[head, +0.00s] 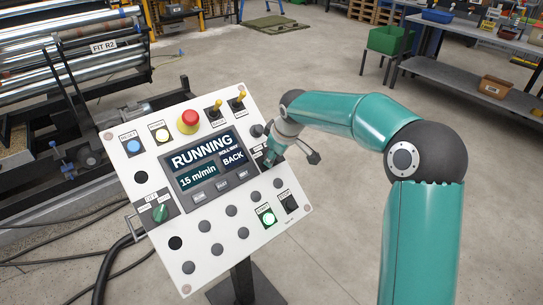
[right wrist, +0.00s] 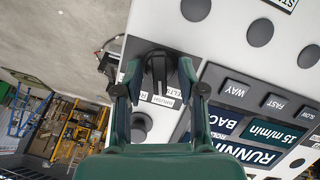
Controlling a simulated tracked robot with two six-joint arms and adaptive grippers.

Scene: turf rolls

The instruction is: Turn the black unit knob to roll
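The black knob (right wrist: 158,72) sits on the white control panel (right wrist: 225,25) in the right wrist view, with small partly covered labels beside it. My right gripper (right wrist: 160,66) has one finger on each side of the knob, with narrow gaps seeming to show, so it looks open around it. In the head view, my right gripper (head: 270,156) is at the right edge of the tilted panel (head: 150,165), next to the display, and hides the knob. The display (head: 208,160) reads RUNNING, 15 m/min and BACK. My left gripper is not in view.
The panel carries a red mushroom button (head: 188,121), yellow-handled toggles (head: 237,102), a green rotary switch (head: 160,213) and a lit green button (head: 268,217). A roller machine (head: 75,55) stands at the back left. A grey workbench (head: 465,75) stands at the back right.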

